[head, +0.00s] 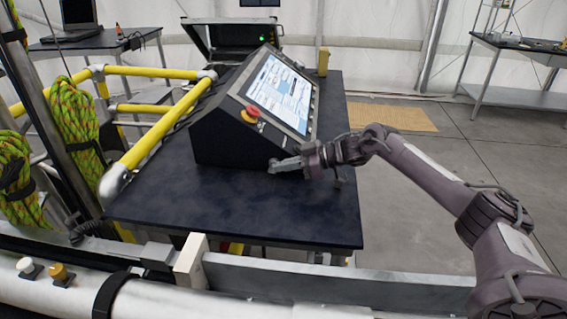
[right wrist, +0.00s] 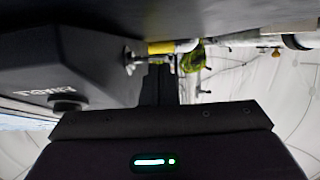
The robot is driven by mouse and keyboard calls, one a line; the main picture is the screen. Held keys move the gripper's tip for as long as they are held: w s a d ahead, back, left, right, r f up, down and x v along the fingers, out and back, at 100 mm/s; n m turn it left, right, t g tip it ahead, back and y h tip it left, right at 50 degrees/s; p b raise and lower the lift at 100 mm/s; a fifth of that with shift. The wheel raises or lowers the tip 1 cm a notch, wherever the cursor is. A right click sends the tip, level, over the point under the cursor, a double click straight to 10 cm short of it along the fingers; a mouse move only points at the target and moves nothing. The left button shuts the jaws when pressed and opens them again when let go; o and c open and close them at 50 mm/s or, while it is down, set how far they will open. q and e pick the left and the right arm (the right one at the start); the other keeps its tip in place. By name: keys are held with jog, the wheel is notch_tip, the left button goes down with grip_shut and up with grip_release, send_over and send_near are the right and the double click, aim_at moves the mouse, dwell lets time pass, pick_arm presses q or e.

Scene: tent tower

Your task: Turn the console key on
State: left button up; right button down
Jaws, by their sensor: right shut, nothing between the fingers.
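The console (head: 232,143) is a black wedge-shaped box with a lit screen (head: 280,93) and a red round button (head: 250,114), standing on the dark table. My right gripper (head: 275,166) is shut and empty, low beside the console's near right side. In the right wrist view its dark fingers (right wrist: 160,84) point past the console (right wrist: 95,55), which appears upside down with a POWER label and a black round knob (right wrist: 67,104). A small metal piece (right wrist: 131,57) shows near the fingertips; I cannot tell whether it is the key. The key is not clearly visible. My left gripper is not in view.
The dark table (head: 285,215) is bare in front of the console. Yellow rails (head: 160,135) and coiled green rope (head: 75,125) stand at the left. An open case (head: 232,37) sits behind. Floor to the right is clear up to another table (head: 515,45).

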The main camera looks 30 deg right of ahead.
jog(key=shift+d+r, duration=0.1)
jog(key=shift+r, duration=0.25)
notch_tip(320, 180, up, 3)
jog(key=p, duration=0.3)
jog(key=shift+r, duration=0.1)
jog(key=f+b+v, duration=0.1)
jog(key=b+v, duration=0.2)
jog(key=v, duration=0.7)
jog(key=shift+s, duration=0.15)
